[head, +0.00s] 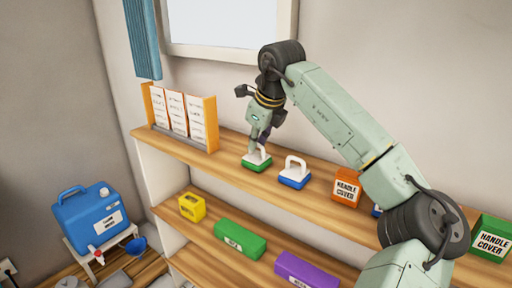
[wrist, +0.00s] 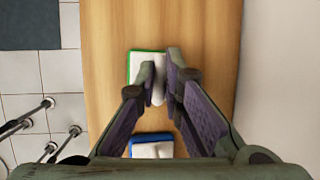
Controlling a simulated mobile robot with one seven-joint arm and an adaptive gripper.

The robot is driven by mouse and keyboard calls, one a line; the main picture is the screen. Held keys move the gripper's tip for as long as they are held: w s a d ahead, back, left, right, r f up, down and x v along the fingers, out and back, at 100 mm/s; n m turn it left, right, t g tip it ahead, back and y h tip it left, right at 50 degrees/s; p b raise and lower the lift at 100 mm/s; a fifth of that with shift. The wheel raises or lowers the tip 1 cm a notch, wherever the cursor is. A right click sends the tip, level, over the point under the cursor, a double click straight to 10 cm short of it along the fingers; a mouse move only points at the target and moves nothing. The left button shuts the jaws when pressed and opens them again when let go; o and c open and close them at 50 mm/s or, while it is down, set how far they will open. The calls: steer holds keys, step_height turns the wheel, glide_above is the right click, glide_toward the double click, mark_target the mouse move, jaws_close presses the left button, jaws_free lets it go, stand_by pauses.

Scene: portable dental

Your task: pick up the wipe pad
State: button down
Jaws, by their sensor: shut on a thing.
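A wipe pad with a green base and a white handle (head: 256,164) is at the top shelf, left of a similar blue-based pad (head: 295,178). My gripper (head: 261,142) comes down over the green pad from above. In the wrist view my gripper (wrist: 159,80) is shut on the white handle, with a finger on each side. The green pad (wrist: 134,64) shows beyond the fingers, partly hidden by them. It appears to sit on the shelf; I see no clear gap under it. The blue pad (wrist: 151,148) lies nearer, between the finger linkages.
The wooden top shelf (head: 224,160) also holds a card rack (head: 211,122) at left, an orange box (head: 346,187) and a green box (head: 491,239) at right. A wall is behind. Yellow (head: 192,206), green (head: 240,239) and purple (head: 306,270) items lie on the shelf below.

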mark_target(256, 157)
steer(key=shift+r+b, duration=0.3)
steer(key=shift+r, duration=0.4)
steer(key=shift+s+r+b, duration=0.2)
steer(key=shift+r+b, duration=0.25)
steer(key=shift+r, duration=0.45)
steer(key=s+a+r+b, duration=0.1)
steer(key=s+b, duration=0.4)
steer(key=s, duration=1)
steer(key=shift+s+a+r, duration=0.3)
steer(key=shift+a, duration=0.05)
steer(key=c, duration=2.3)
jaws_free()
jaws_close()
